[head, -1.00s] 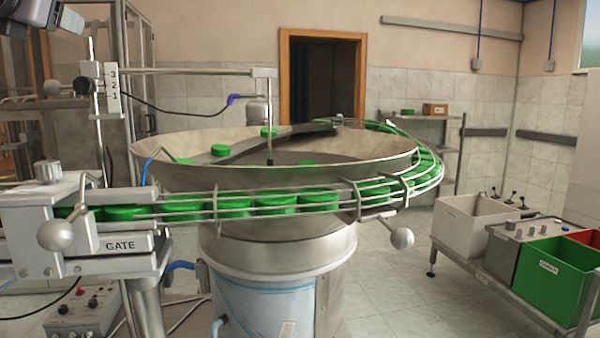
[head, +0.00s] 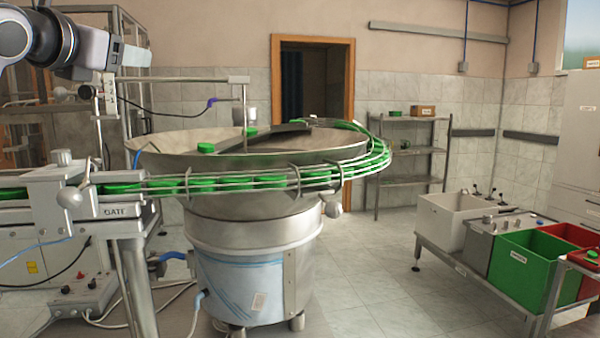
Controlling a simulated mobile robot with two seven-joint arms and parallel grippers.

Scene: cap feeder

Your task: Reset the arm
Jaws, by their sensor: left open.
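My left gripper (head: 140,58), grey with a dark wrist, is at the upper left, in front of the glass-sided frame. It is open, and I see nothing in it. It hangs above the gate end of the cap feeder and looks apart from it. The feeder's metal bowl (head: 170,155) holds a few green caps (head: 206,148). A curved rail (head: 376,160) full of green caps runs around the bowl to the gate block (head: 85,200) at the left. My right gripper is out of view.
A white bin (head: 443,222), a grey control box with levers (head: 503,240), a green bin (head: 530,265) and a red bin (head: 578,240) stand on a low cart at the right. A wire shelf (head: 408,152) stands at the back wall. The floor between feeder and cart is clear.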

